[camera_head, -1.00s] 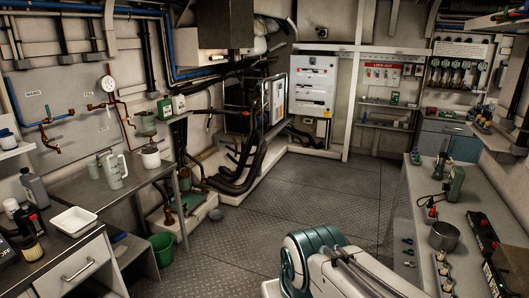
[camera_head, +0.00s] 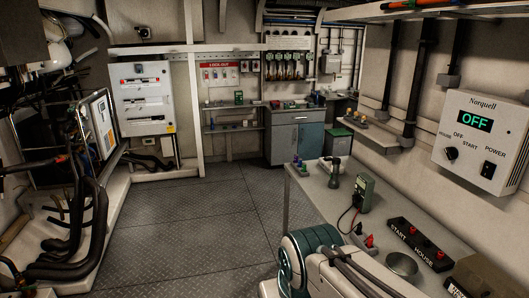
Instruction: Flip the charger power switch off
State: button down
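A white wall box (camera_head: 485,140) marked "Norquell" hangs on the right wall, and I take it to be the charger. Its display (camera_head: 475,121) reads "OFF" in green. A black rotary knob (camera_head: 451,154) is at its lower left, among the labels HOUSE, OFF and START. A black power switch (camera_head: 487,170) is at its lower right under the label POWER. The switch is too small to tell which way it is tipped. Only part of my arm shows at the bottom, well below and left of the box. My gripper is out of view.
A grey bench (camera_head: 330,205) runs along the right wall below the box. It bears a green meter (camera_head: 365,192), a black START/HOUSE block (camera_head: 420,243) and a round metal dish (camera_head: 401,264). Black conduits run down the right wall. The floor (camera_head: 190,225) left of the bench is clear.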

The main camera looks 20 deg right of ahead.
aim_at(487, 170)
jog(key=z, duration=1.05)
jog(key=i, duration=1)
jog(key=z, duration=0.85)
